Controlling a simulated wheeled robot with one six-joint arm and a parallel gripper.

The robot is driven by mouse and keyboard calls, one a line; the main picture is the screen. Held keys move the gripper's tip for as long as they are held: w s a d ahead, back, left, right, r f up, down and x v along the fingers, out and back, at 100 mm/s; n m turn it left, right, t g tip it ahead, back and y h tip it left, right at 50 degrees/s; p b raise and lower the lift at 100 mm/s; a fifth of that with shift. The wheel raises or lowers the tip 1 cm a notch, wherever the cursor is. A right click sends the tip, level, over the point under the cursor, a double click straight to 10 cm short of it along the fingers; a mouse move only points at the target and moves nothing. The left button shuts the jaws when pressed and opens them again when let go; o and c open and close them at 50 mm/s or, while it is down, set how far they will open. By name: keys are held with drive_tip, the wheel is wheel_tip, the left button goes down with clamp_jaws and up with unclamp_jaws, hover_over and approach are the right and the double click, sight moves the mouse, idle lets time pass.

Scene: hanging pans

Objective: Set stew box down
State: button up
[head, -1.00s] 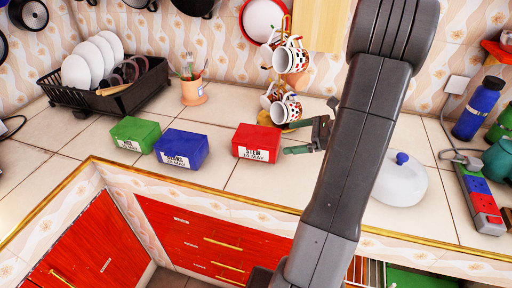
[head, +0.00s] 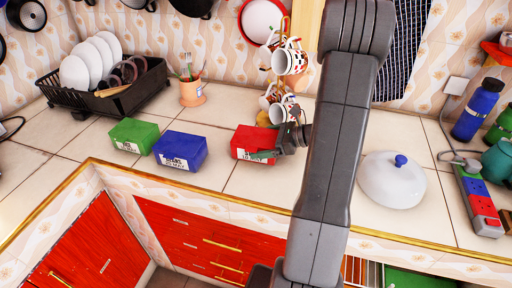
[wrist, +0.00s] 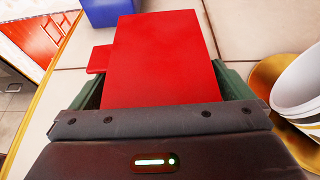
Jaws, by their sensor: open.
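The red stew box (head: 252,143) rests on the tiled counter, to the right of the blue box. Its label reads STEW in the earlier head view and is now partly covered. My gripper (head: 268,146) is at the right end of the stew box. In the wrist view the stew box (wrist: 162,55) lies between the two green fingers of my gripper (wrist: 165,85), one on each side. The fingers are open around it. I cannot tell whether either finger touches it.
A blue box (head: 181,150) and a green box (head: 134,135) stand to the left. A mug tree with spotted mugs (head: 290,62) stands just behind my gripper. A white lid (head: 391,180) lies to the right. The counter's front edge is close.

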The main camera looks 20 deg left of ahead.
drive_tip(key=c, duration=1.1)
